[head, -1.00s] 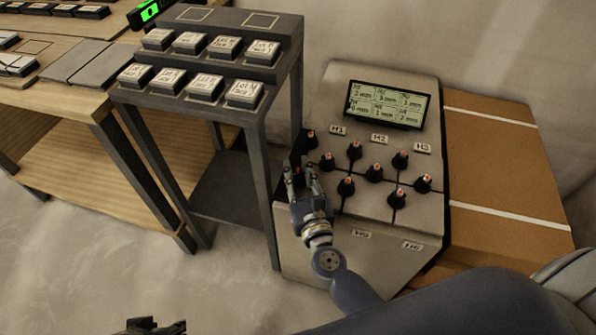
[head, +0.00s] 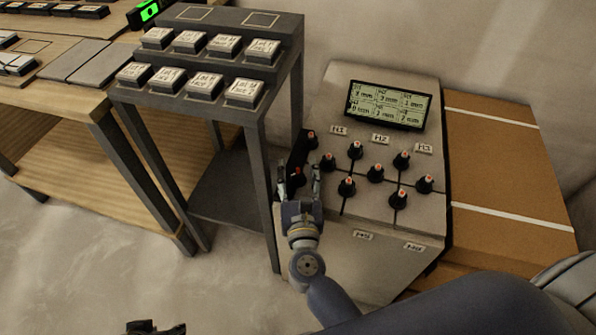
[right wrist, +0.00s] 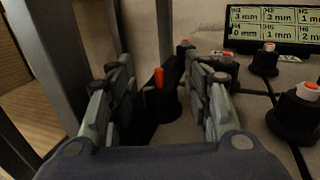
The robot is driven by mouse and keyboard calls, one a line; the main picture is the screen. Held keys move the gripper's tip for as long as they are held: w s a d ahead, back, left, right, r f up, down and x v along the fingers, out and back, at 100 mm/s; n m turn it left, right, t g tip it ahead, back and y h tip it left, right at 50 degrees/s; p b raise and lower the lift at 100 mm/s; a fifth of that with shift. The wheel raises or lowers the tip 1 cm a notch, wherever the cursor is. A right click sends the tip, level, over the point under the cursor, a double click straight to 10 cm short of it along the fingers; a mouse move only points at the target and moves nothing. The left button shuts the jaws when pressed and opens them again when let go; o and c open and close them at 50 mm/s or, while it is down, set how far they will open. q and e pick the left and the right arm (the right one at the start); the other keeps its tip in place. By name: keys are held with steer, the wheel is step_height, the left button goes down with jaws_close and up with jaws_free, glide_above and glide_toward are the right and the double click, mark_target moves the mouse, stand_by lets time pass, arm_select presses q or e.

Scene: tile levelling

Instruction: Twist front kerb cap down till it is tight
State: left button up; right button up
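The front kerb cap (right wrist: 160,100) is black with an upright orange tip. It stands at the near end of a dark kerb strip along the left edge of the tile panel (head: 385,215). In the head view only a little of it shows between my fingers. My right gripper (head: 298,172) is open around it, one finger on each side. In the right wrist view the gripper (right wrist: 163,80) shows gaps between both fingers and the orange tip. Another kerb cap (head: 311,139) stands farther back on the strip. My left gripper (head: 155,327) barely shows at the bottom edge.
Several black caps with orange tips, such as this one (head: 347,187), stand on the tile joints to the right. A display (head: 388,105) with mm readings is behind them. A dark stepped stand (head: 282,115) with labelled blocks is close on the left.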

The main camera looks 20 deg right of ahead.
steer(key=v, duration=1.2)
stand_by(0.3)
